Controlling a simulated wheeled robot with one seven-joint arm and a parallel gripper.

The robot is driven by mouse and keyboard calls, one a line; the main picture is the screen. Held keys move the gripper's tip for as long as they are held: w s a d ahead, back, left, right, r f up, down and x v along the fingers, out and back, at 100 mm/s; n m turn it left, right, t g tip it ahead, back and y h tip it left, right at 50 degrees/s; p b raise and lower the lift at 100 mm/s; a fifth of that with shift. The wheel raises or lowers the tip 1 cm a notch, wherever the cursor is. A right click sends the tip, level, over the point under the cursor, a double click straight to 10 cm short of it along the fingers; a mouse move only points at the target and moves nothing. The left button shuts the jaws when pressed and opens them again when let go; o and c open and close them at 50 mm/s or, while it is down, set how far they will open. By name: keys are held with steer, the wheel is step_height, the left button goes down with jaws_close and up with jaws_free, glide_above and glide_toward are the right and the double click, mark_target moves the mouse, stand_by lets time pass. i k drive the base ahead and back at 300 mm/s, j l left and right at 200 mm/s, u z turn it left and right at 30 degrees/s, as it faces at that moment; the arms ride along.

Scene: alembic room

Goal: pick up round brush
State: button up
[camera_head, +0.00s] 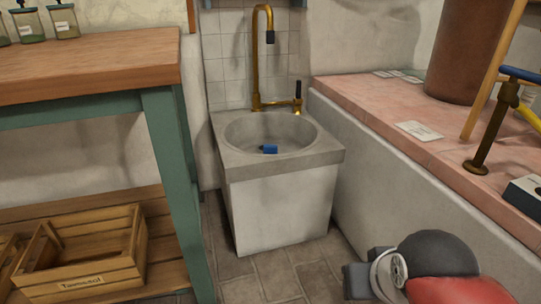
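A small blue object (269,149) lies in the round basin of the stone sink (236,161). It may be the round brush, but it is too small to tell; I see no bristles. My arm enters at the bottom right, with red, white and dark grey parts. The grey end part, which looks like my gripper (356,280), is low in front of the sink and to the right of its front face, well apart from the blue object. Its fingers are not clear, and I cannot tell whether it is open or shut.
A brass tap (256,60) rises behind the basin. A wooden table (90,62) with green legs stands at left, over a wooden crate (88,252). A pink-topped ledge (385,112) at right bears a brown cylinder (465,50) and a brass stand (493,130). Tiled floor shows before the sink.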

mark_target(268, 150)
steer(key=i+l+u, duration=0.1)
steer(key=i+u, duration=0.3)
steer(key=i, duration=0.15)
steer(key=i+l+u, duration=0.35)
steer(key=i, duration=0.2)
steer(key=i+l+u, duration=0.4)
steer(key=i, duration=0.15)
steer(key=j, duration=0.1)
